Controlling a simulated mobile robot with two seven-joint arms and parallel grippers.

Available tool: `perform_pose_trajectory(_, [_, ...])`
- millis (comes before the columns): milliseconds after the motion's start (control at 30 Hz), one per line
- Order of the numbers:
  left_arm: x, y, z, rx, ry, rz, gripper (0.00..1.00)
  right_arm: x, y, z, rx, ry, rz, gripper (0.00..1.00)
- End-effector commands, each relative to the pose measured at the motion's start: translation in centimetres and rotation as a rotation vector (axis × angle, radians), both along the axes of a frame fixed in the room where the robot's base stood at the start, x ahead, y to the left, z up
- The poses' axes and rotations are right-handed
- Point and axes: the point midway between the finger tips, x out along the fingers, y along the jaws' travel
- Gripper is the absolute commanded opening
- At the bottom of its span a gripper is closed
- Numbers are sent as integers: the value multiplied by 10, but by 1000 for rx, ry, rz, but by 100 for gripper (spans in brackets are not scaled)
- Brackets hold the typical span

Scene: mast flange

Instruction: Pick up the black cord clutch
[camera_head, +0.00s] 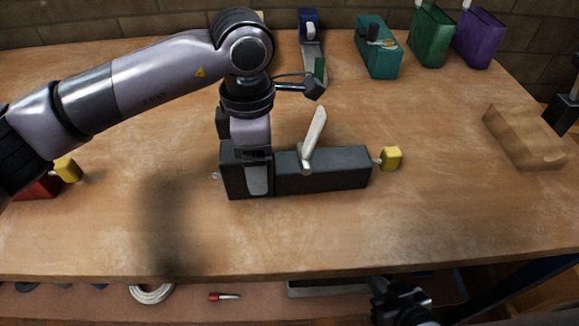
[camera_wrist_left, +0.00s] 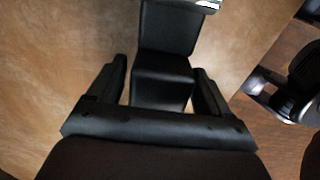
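The black cord clutch (camera_head: 335,168) lies on the workbench in the middle of the head view. It is a long black box with a pale lever tilted up on top and a yellow end piece at its right. My left gripper (camera_head: 256,182) is over its left part, pointing down. In the left wrist view the clutch's black body (camera_wrist_left: 163,82) runs between the two fingers of my left gripper (camera_wrist_left: 160,70), with a gap visible beside the left finger. My right gripper (camera_head: 402,305) is at the bottom of the head view, below the bench's front edge; its fingers are unclear.
A wooden block (camera_head: 525,138) is at right, and a red block (camera_head: 38,188) is partly behind my left arm. The bench's front (camera_head: 300,235) is clear.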

Motion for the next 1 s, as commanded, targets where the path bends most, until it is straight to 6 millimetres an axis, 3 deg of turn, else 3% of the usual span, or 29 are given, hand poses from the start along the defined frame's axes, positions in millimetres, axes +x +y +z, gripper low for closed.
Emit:
perform_pose_trajectory(33, [0, 0, 0, 0, 0, 0, 61, 1, 0, 0, -1, -2, 1, 0])
perform_pose_trajectory(167, [0, 0, 0, 0, 0, 0, 19, 1, -1, 1, -2, -4, 2, 0])
perform_pose_trajectory(200, [0, 0, 1, -2, -2, 0, 16, 1, -1, 1, -2, -4, 2, 0])
perform_pose_trajectory(467, [1, 0, 3, -2, -2, 0, 16, 1, -1, 1, -3, -4, 1, 0])
perform_pose_trajectory(667, [1, -1, 19, -4, -4, 1, 16, 1, -1, 1, -3, -4, 1, 0])
perform_pose_trajectory(867, [1, -1, 62, -4, -7, 0, 16, 1, -1, 3, -3, -4, 1, 0])
perform_pose_trajectory(1000, [1, -1, 104, -4, -7, 1, 16, 1, -1, 5, -4, -5, 1, 0])
